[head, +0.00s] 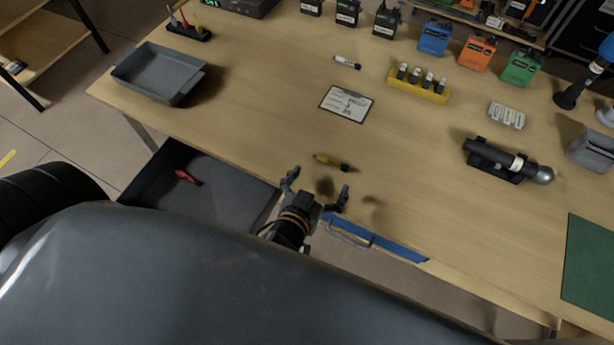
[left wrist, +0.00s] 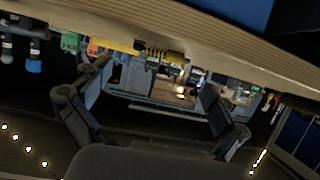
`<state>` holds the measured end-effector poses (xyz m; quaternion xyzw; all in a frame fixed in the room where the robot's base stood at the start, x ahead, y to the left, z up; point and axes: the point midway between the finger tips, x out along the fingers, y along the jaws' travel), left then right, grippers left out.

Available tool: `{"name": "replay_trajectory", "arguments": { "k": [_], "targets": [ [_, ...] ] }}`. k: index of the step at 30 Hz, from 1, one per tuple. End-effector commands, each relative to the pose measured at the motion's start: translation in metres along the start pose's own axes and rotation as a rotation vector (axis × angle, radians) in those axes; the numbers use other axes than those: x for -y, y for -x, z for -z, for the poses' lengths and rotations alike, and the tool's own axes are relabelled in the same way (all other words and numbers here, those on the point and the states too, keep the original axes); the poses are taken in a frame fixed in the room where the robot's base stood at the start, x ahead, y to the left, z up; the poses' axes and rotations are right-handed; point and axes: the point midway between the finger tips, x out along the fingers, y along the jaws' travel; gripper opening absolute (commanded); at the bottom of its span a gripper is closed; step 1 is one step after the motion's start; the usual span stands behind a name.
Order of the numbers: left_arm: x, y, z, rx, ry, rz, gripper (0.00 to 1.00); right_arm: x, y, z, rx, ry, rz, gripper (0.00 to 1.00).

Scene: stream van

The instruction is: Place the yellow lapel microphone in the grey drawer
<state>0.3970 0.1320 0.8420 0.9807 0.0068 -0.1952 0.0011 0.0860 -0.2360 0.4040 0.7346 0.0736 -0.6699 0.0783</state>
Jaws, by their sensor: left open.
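The yellow lapel microphone (head: 330,161), with a dark end, lies on the wooden table near its front edge. What seems to be the same microphone shows near the table edge in the left wrist view (left wrist: 172,56). My left gripper (head: 317,187) is open and empty at the front edge, just short of the microphone, its fingers spread. They also frame the left wrist view (left wrist: 155,87). The grey drawer (head: 235,186) stands pulled open below the table, left of my gripper. A red microphone (head: 187,177) lies inside. My right gripper is not in view.
A blue drawer front (head: 375,243) with a handle is right of my gripper. A grey tray (head: 160,72), a label card (head: 346,103), a yellow battery holder (head: 418,91) and a dark cylindrical device (head: 500,160) are on the table. The surface around the yellow microphone is clear.

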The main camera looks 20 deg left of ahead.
Motion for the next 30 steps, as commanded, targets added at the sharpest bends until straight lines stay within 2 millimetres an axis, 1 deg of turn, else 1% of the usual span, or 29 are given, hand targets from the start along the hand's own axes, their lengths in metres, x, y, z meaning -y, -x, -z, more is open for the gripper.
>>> {"name": "replay_trajectory", "arguments": {
  "k": [1, 6, 9, 13, 18, 26, 28, 29, 30],
  "targets": [
    [0.0, 0.011, -0.003, 0.004, 0.002, 0.0, 0.97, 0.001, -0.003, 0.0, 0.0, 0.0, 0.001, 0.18],
    [0.0, 0.044, -0.003, 0.004, 0.003, 0.0, 0.97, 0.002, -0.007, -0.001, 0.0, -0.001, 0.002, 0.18],
    [0.0, 0.06, -0.002, 0.002, 0.002, 0.001, 0.97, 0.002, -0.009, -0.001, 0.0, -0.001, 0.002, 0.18],
    [0.0, 0.074, -0.001, 0.001, 0.002, 0.0, 0.97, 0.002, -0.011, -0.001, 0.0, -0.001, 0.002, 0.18],
    [0.0, 0.084, 0.0, 0.0, 0.0, 0.0, 0.97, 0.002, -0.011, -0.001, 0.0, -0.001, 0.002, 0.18],
    [0.0, 0.085, 0.0, 0.0, 0.0, -0.001, 0.97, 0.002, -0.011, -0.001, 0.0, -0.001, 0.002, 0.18],
    [-0.003, 0.083, -0.006, 0.009, -0.003, -0.007, 0.97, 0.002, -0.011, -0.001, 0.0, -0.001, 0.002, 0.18],
    [-0.005, 0.081, -0.013, 0.019, -0.005, -0.014, 0.97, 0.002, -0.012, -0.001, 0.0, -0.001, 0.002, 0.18],
    [-0.01, 0.077, -0.024, 0.037, -0.009, -0.027, 0.97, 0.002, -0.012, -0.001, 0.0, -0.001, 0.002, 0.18]
  ]
}}
